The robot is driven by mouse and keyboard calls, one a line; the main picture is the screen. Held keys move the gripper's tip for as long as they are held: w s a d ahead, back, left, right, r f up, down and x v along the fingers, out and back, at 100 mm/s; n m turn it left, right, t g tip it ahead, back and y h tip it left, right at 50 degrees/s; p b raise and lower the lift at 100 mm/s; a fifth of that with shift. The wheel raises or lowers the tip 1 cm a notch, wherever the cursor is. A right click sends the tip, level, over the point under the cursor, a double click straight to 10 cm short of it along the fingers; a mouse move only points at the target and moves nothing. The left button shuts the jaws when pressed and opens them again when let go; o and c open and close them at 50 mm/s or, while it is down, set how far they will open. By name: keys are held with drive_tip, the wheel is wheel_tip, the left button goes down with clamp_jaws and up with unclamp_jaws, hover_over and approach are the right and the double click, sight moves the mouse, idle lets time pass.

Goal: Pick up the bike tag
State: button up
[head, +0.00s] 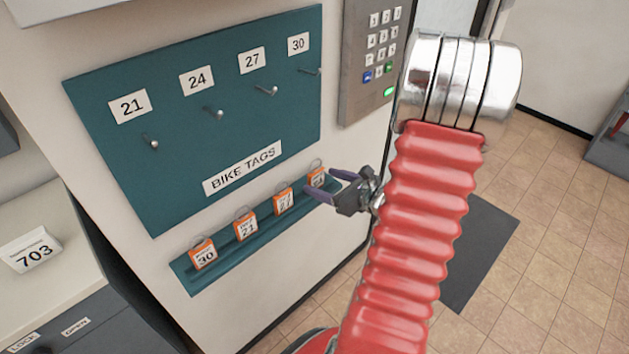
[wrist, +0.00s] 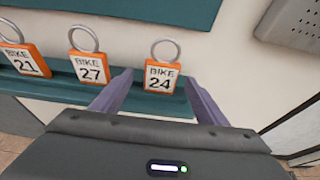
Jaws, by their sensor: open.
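Several orange and white bike tags with metal rings stand on a teal ledge (head: 262,238) below the teal board. In the head view they are tag 30 (head: 204,255), tag 21 (head: 246,226), tag 27 (head: 284,202) and, at the right end, tag 24 (head: 316,178). In the wrist view, tag 24 (wrist: 162,77) stands upright between my gripper's open fingers (wrist: 160,84), which appear not to touch it. Tag 27 (wrist: 90,67) and tag 21 (wrist: 25,63) stand to its left. My gripper (head: 318,186) is open and empty at the ledge's right end.
The teal board (head: 180,130) has empty hooks labelled 21, 24, 27 and 30. A keypad panel (head: 372,60) is right of it. A grey cabinet with a 703 sign (head: 31,250) stands at left. Open tiled floor (head: 545,230) lies at right.

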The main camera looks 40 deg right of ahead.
sight(318, 178)
drive_tip(key=shift+x, duration=2.2)
drive_tip(key=shift+d, duration=0.1)
drive_tip(key=shift+c, duration=0.5)
drive_tip(key=c, duration=1)
drive_tip(key=shift+r, duration=0.15)
drive_tip(key=shift+c, duration=0.2)
drive_tip(key=shift+r, duration=4.85)
